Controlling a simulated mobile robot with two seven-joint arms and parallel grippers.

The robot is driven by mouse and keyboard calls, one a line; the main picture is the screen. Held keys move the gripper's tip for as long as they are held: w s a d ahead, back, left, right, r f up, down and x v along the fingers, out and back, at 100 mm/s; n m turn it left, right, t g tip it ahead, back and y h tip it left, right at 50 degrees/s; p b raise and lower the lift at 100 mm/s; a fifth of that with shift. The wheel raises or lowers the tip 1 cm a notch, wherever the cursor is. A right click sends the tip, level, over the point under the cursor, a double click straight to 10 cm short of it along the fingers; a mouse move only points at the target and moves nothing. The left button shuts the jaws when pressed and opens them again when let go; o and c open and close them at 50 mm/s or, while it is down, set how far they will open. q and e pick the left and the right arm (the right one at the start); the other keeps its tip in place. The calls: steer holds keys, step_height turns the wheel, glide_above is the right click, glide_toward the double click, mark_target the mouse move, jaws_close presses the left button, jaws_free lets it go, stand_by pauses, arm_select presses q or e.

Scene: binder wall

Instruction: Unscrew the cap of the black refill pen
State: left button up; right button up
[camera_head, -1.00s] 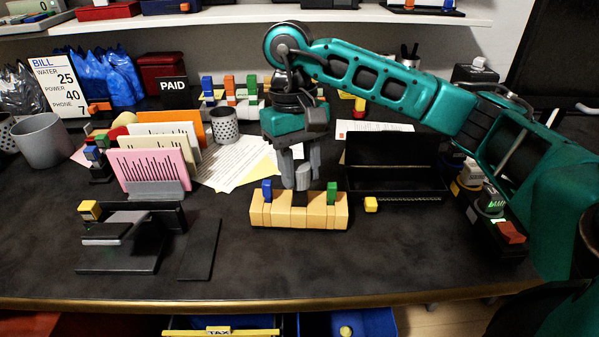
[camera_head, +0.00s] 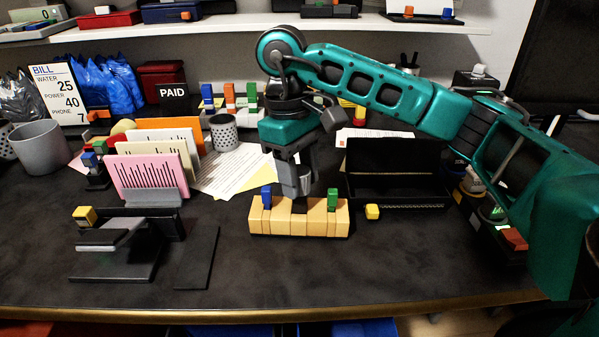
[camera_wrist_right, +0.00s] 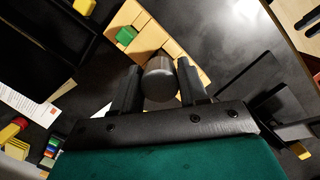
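A pale wooden block rack (camera_head: 330,223) stands in the middle of the desk. A blue piece (camera_head: 267,197) stands at its left and a green one (camera_head: 333,199) at its right; the green one also shows in the wrist view (camera_wrist_right: 126,36). The black refill pen (camera_head: 300,206) stands between them, mostly hidden under my right gripper (camera_head: 297,187). Its dark grey round cap (camera_wrist_right: 160,80) sits between the fingers of the right gripper (camera_wrist_right: 160,85) in the wrist view. The fingers touch it on both sides. My left gripper is not in view.
A long open black case (camera_head: 398,180) lies right of the rack, with a small yellow piece (camera_head: 372,212) before it. A pink card holder (camera_head: 150,178) and a dark stand (camera_head: 110,262) are on the left. The desk front is clear.

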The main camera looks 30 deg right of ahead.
steer(key=shift+o, duration=0.7)
steer(key=shift+r, duration=0.1)
steer(key=m+y, duration=0.1)
steer(key=m, duration=0.5)
steer(key=shift+m+p, duration=0.3)
steer(key=m, duration=0.3)
steer(key=shift+m+y, duration=0.3)
steer(key=shift+m, duration=0.1)
steer(key=m, duration=0.4)
steer(key=shift+t, duration=0.4)
steer(key=m+t, duration=0.1)
steer(key=m, duration=0.5)
steer(key=shift+m+y+p, duration=0.3)
steer(key=shift+y+p, duration=0.05)
steer(key=shift+y, duration=0.05)
steer(key=m, duration=0.4)
steer(key=shift+t, duration=0.3)
steer(key=m, duration=0.3)
steer(key=shift+m+t, duration=0.3)
steer(key=shift+m, duration=0.1)
